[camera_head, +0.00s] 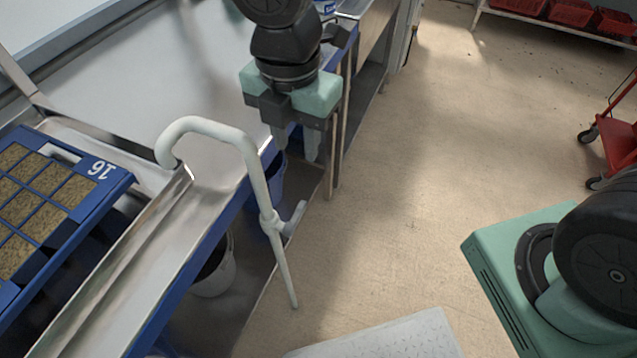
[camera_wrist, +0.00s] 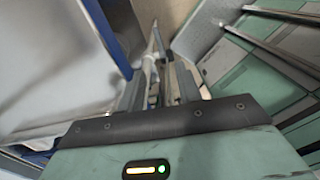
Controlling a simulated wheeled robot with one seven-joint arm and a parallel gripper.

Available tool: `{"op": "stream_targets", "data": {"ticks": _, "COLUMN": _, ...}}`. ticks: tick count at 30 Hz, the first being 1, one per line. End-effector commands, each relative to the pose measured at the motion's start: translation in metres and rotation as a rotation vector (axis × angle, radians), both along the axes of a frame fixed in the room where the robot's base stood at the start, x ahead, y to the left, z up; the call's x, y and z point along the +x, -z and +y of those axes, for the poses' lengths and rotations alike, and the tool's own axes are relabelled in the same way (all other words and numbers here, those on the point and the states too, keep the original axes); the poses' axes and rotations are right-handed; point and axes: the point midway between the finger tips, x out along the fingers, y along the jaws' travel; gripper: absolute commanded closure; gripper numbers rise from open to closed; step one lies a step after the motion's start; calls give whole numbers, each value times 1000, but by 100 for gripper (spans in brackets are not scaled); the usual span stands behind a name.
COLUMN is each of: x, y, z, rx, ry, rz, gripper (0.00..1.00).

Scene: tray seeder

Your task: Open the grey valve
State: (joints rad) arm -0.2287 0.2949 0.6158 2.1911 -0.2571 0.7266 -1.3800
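The grey valve (camera_head: 287,222) is a small pale fitting with a short lever that sticks out up and to the right. It sits on a thin whitish pipe (camera_head: 255,165) that hooks over the bench edge at its top and runs down toward the floor. My gripper (camera_head: 295,147) points down above the valve, apart from it in the head view. Its two fingers are spread with a gap between them, and nothing is held. In the wrist view the pipe (camera_wrist: 154,42) shows beyond the fingers; the valve's lever is hard to make out there.
A metal bench with a blue edge (camera_head: 205,245) fills the left, with a blue seed tray (camera_head: 110,200) marked 16. A white bucket (camera_head: 217,275) stands below it. A red trolley (camera_head: 615,140) is at the right. The floor (camera_head: 440,150) between is clear.

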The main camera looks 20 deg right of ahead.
Motion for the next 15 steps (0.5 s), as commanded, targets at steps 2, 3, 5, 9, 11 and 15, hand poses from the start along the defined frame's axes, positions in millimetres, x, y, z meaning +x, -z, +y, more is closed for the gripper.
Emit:
{"op": "stream_targets", "data": {"ticks": 2, "x": 3, "y": 6, "z": 3, "rx": 2, "ry": -58, "rz": 1, "gripper": 65}}
{"op": "stream_targets", "data": {"ticks": 3, "x": 4, "y": 8, "z": 4, "rx": 3, "ry": -74, "rz": 0, "gripper": 65}}
{"op": "stream_targets", "data": {"ticks": 5, "x": 5, "y": 11, "z": 4, "rx": 2, "ry": -86, "rz": 0, "gripper": 65}}
{"op": "stream_targets", "data": {"ticks": 9, "x": 4, "y": 29, "z": 4, "rx": 1, "ry": -86, "rz": 2, "gripper": 65}}
{"op": "stream_targets", "data": {"ticks": 11, "x": 4, "y": 41, "z": 4, "rx": 0, "ry": -86, "rz": 3, "gripper": 65}}
{"op": "stream_targets", "data": {"ticks": 15, "x": 3, "y": 71, "z": 4, "rx": 1, "ry": -85, "rz": 3, "gripper": 65}}
